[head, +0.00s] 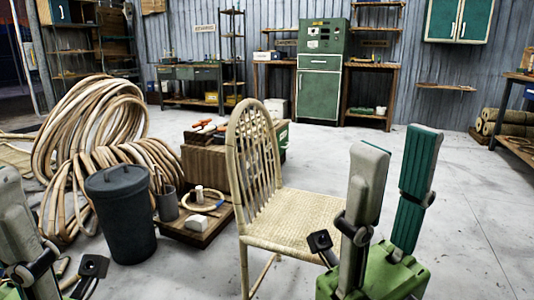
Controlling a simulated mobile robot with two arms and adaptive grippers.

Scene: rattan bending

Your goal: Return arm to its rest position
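My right gripper (395,150) stands at the lower right, fingers pointing up. Its two long fingers, with grey and green faces, are apart, and only floor shows between them. My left gripper (18,222) is cut off by the left edge. Only one grey finger shows clearly, so its opening cannot be judged. A woven rattan chair (300,212) with an arched, spindled back stands upright in the middle, between the two grippers. My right gripper overlaps the right side of its seat in the picture. Whether they touch cannot be told.
Large rattan coils (95,125) and a dark lidded bin (122,215) stand at the left. A green cabinet (319,90) stands at the back wall. The floor (475,215) at right is clear.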

